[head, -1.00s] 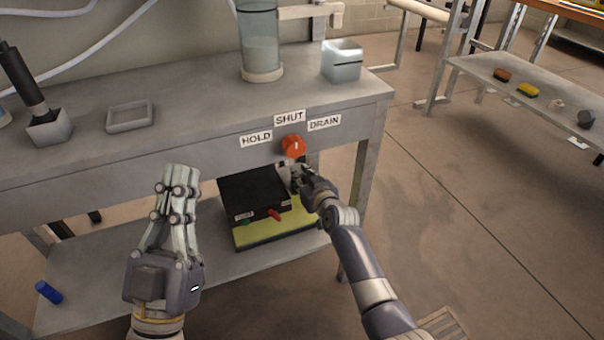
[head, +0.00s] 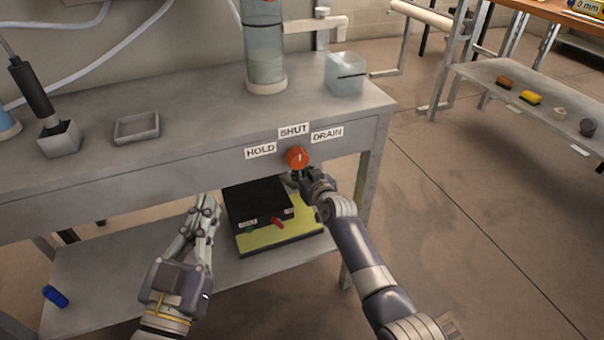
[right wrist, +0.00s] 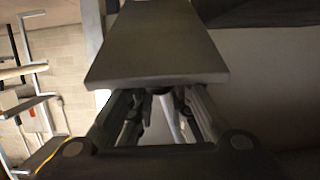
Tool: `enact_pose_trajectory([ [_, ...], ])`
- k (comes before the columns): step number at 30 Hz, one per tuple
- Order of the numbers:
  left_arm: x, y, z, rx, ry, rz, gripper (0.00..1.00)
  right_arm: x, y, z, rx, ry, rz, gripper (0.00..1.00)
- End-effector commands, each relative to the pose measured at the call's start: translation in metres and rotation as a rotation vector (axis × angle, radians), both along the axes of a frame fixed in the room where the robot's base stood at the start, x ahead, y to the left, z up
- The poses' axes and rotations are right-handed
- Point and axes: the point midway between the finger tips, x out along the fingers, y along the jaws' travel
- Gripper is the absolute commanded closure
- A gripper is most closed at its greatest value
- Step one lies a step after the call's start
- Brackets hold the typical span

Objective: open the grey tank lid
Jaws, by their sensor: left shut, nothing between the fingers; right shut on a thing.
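I cannot tell for sure which thing is the grey tank lid. A clear cylindrical tank (head: 265,60) stands on the grey bench. A red knob (head: 297,158) is on the bench front, below the SHUT label. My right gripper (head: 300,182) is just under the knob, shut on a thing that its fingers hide. In the right wrist view a flat grey plate (right wrist: 160,45) lies across the front of the fingers (right wrist: 165,110). My left gripper (head: 206,203) is shut and empty, left of a black-topped box (head: 257,203) with a yellow-green base on the lower shelf.
A pale box (head: 345,75) stands near the bench's right end. A grey tray (head: 137,127) and a holder (head: 59,139) with a black-handled tool are on the left. A blue cylinder (head: 55,296) lies on the lower shelf.

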Motion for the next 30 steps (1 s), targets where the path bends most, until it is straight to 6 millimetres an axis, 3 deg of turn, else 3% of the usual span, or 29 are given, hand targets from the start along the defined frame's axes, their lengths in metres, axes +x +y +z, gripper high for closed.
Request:
enact_pose_trajectory([
  [1,0.0002,0.0003,-0.0006,0.002,0.008,0.001,1.0,0.0051,0.0002,0.0142,0.005,-0.025,-0.003,1.0],
  [18,0.0012,0.0008,-0.0057,0.008,0.031,0.002,1.0,0.0076,0.0008,0.0157,0.006,-0.024,-0.004,1.0],
  [19,0.0012,0.0008,-0.0057,0.008,0.031,0.002,1.0,0.0076,0.0008,0.0157,0.006,-0.024,-0.004,0.84],
  [22,0.0012,0.0008,-0.0057,0.008,0.031,0.002,1.0,0.0071,0.0007,0.0144,0.005,-0.022,-0.004,0.62],
  [30,0.0011,0.0007,-0.0058,0.008,0.03,0.002,1.0,0.0054,0.0008,0.009,0.002,-0.012,-0.002,0.62],
])
